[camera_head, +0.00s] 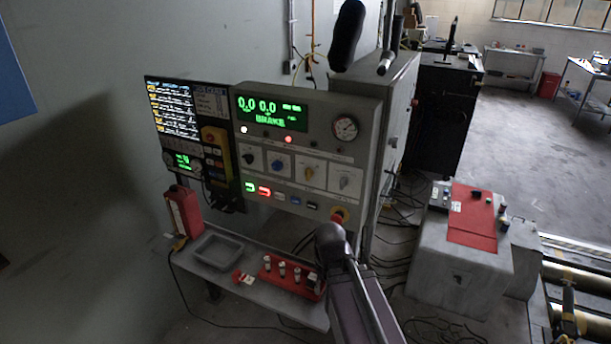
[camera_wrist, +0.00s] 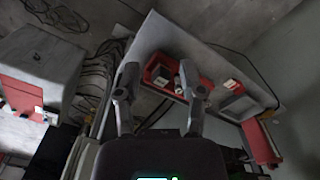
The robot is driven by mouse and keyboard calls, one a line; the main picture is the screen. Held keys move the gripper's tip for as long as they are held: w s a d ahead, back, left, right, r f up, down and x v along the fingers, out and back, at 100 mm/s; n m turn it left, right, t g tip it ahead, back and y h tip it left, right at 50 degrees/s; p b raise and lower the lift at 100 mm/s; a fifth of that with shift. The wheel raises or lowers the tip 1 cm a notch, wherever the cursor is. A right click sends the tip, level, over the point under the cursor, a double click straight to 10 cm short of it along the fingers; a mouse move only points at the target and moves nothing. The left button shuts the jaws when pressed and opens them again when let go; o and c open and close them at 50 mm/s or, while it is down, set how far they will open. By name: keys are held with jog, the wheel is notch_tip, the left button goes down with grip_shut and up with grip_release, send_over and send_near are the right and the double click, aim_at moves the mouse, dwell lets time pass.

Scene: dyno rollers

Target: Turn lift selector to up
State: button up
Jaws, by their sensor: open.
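The grey control panel (camera_head: 305,185) stands against the wall in the head view, its face toward me. My gripper (camera_wrist: 158,70) is open and empty in the wrist view, facing down over the shelf.
A shelf (camera_head: 278,302) below the panel bears a grey tray (camera_head: 218,250), a red rack (camera_head: 293,276) and a red bottle (camera_head: 185,213). A lit screen (camera_head: 173,112) is left of the panel. A grey box with a red top (camera_head: 478,215) and cables lie right.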

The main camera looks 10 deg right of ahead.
jog(key=shift+w+d, duration=0.1)
jog(key=shift+d, duration=0.05)
jog(key=n+t+h+b, duration=0.1)
jog(key=n+t+h, duration=1.2)
jog(key=n, duration=1.7)
send_near(307, 175)
jog(key=s+a+t+y, duration=0.1)
jog(key=s+t+y, duration=0.1)
jog(key=s, duration=0.2)
jog(key=shift+w+a+r, duration=0.1)
jog(key=shift+a, duration=0.05)
jog(key=shift+w+g, duration=0.1)
jog(key=shift+g, duration=0.2)
jog(key=x, duration=1.3)
jog(key=shift+w, duration=0.25)
